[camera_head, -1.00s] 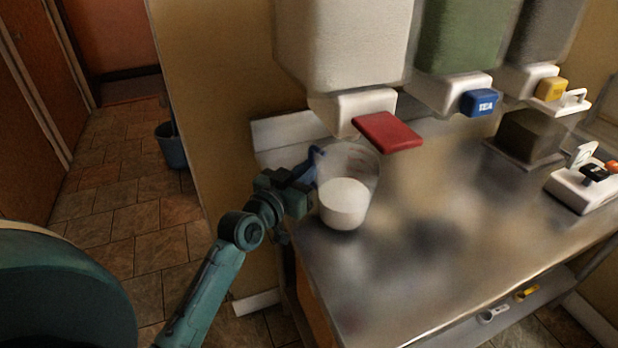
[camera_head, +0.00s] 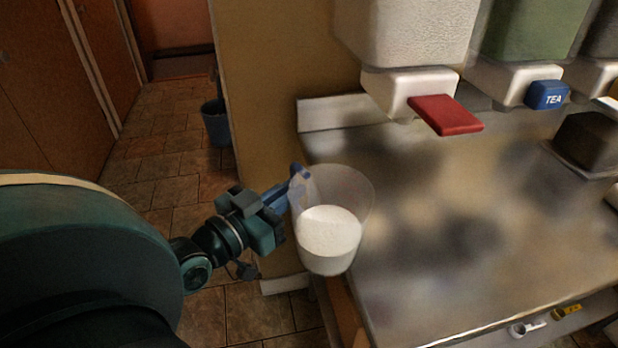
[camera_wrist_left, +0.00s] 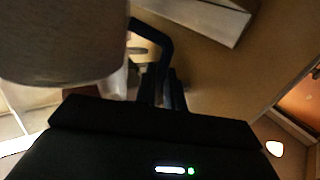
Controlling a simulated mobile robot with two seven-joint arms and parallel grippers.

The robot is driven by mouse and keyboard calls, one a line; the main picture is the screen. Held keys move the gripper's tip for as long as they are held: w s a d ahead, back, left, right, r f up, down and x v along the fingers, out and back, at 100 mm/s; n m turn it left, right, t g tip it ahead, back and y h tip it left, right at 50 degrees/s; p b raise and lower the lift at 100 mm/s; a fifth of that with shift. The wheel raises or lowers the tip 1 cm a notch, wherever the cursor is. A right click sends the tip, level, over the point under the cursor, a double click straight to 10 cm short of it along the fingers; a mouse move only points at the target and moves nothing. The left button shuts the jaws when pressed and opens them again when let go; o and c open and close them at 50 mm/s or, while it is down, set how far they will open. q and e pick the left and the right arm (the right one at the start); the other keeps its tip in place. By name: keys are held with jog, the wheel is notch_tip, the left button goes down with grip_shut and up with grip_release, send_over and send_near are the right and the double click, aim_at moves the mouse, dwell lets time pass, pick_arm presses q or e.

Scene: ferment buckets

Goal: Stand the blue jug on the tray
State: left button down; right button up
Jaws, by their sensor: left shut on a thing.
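The blue jug (camera_head: 330,238) is a clear cup with a blue handle (camera_head: 299,182) and a white filling in its lower part. It is upright in the head view, over the left edge of the counter (camera_head: 450,255); I cannot tell its height above it. My left gripper (camera_head: 278,206) is shut on the handle, at the jug's left side. In the left wrist view, the jug's side (camera_wrist_left: 60,40) fills the upper left and its dark handle (camera_wrist_left: 152,35) runs down between the fingers. No tray is clearly recognisable. My right gripper is not in view.
A dark block (camera_head: 590,140) stands on a flat plate at right. The middle counter is clear. A bucket (camera_head: 216,122) stands on the floor.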

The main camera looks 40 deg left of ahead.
aim_at(349, 199)
pick_arm(q)
jog(key=shift+s+r, duration=0.15)
jog(key=shift+s, duration=0.15)
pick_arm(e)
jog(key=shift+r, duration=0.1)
